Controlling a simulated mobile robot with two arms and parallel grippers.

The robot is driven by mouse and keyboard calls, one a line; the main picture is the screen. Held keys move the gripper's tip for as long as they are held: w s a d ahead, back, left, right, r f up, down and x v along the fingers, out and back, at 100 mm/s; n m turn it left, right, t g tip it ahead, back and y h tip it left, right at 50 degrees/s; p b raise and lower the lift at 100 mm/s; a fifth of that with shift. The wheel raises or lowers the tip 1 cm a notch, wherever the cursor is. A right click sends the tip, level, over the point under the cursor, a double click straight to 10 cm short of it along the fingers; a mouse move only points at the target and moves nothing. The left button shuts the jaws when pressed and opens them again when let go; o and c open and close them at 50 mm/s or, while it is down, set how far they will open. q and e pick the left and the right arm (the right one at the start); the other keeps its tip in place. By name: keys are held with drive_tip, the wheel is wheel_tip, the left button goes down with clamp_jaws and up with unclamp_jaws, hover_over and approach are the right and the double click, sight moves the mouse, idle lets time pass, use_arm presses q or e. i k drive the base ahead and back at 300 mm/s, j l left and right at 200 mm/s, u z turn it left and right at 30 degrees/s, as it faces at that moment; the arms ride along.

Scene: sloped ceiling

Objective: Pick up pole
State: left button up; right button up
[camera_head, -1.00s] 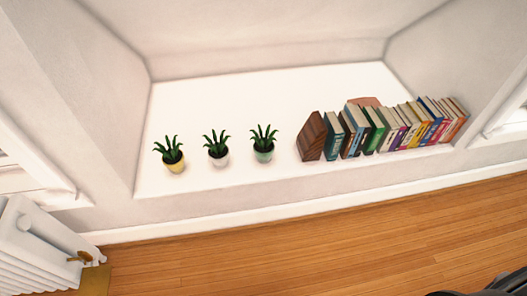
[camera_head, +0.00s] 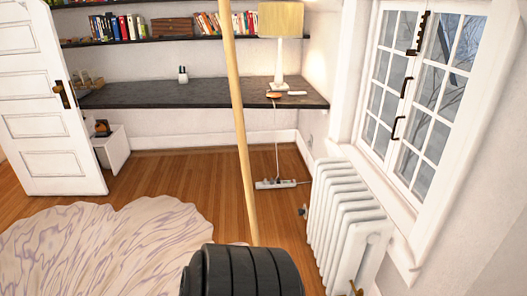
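A long pale wooden pole (camera_head: 237,100) stands nearly upright in the middle of the head view, leaning slightly. Its top runs out of the picture at the upper edge. Its lower end meets or passes behind a black ribbed part of mine at the bottom middle, and I cannot tell whether they touch. No gripper fingers show, so no grip on the pole can be seen.
A white radiator (camera_head: 340,220) stands at right under a window (camera_head: 425,90). An open white door (camera_head: 50,115) is at left. A dark desk (camera_head: 180,95) with a lamp (camera_head: 280,45) spans the back wall. A pale rug (camera_head: 110,250) covers the floor at left. A power strip (camera_head: 282,184) lies ahead.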

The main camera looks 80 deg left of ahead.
sight(224, 5)
drive_tip(key=u, duration=2.6)
